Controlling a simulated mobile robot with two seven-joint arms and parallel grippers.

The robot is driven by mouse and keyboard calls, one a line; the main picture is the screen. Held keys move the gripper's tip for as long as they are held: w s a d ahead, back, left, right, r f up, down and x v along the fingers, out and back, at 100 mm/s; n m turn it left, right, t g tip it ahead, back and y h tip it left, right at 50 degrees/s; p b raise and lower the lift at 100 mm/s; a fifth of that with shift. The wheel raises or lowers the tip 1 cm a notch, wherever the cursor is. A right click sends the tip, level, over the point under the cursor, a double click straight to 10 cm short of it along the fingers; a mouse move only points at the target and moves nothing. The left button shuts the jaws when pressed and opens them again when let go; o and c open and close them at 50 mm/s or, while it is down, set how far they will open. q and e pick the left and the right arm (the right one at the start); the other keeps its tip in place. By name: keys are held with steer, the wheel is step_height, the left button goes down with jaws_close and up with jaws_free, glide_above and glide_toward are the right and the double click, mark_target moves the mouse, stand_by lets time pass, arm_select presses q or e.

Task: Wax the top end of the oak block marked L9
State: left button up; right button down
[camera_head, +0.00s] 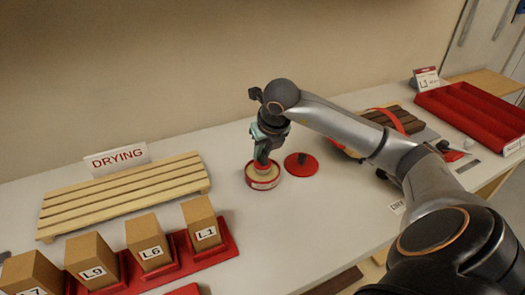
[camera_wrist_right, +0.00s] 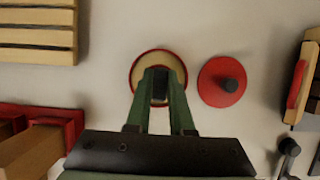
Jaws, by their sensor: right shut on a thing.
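The oak block marked L9 (camera_head: 92,262) stands upright in a red holder at the lower left, between the blocks marked L7 and L6. Its top end is bare wood colour. A round red tin of cream wax (camera_head: 263,183) stands open on the bench. My right gripper (camera_head: 262,160) points down over the tin, shut on a small dark thing. In the right wrist view the dark thing (camera_wrist_right: 160,84) sits between the green fingertips (camera_wrist_right: 161,96), over the tin (camera_wrist_right: 137,71). Whether it touches the wax I cannot tell. My left gripper is out of view.
A red lid with a dark knob (camera_head: 301,164) lies right of the tin. A slatted rack (camera_head: 125,192) with a DRYING sign (camera_head: 117,158) is at the left. Blocks L6 (camera_head: 149,247) and L1 (camera_head: 203,227) stand nearby. A red tray (camera_head: 472,112) is far right.

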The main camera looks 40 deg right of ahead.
steer(key=shift+f+b, duration=0.55)
steer(key=shift+b, duration=0.05)
stand_by(1.6)
steer(key=shift+r, duration=0.1)
steer(key=shift+r+p, duration=2.55)
steer(key=shift+r, duration=0.95)
steer(key=shift+s+f, duration=0.1)
